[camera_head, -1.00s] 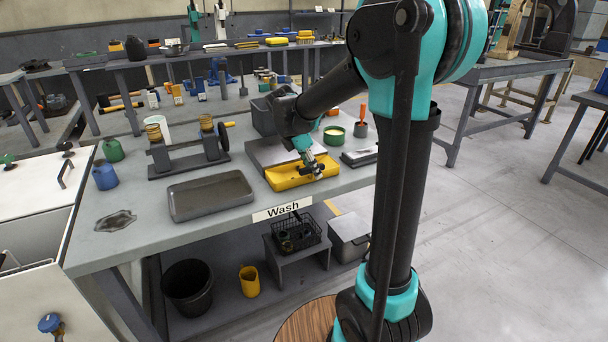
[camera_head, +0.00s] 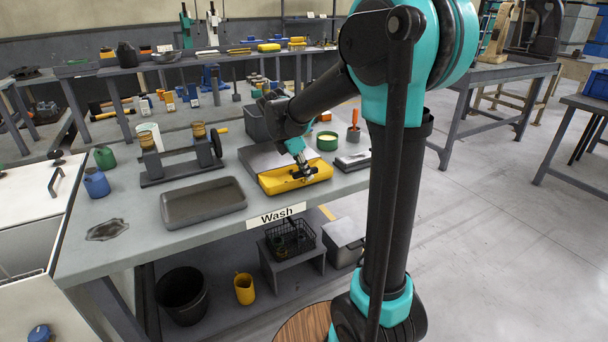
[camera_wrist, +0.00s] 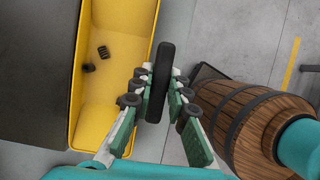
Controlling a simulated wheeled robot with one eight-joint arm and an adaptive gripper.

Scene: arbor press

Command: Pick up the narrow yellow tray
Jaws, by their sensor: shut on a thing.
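The narrow yellow tray (camera_head: 294,183) is at the front edge of the wash bench, under my gripper (camera_head: 306,174). In the wrist view the yellow tray (camera_wrist: 112,62) fills the left middle, with small black items inside. My gripper (camera_wrist: 161,100) is shut on a black rounded bar (camera_wrist: 163,75) along the tray's right edge, which looks like its handle. The join between bar and tray is partly hidden by the fingers. I cannot tell whether the tray is clear of the bench.
A grey tray (camera_head: 203,203) and a roller stand (camera_head: 180,160) are on the bench to the left. A green pot (camera_head: 327,141) and an orange-handled tool (camera_head: 353,128) stand behind. A black bin (camera_head: 182,293) and yellow jug (camera_head: 244,289) are below.

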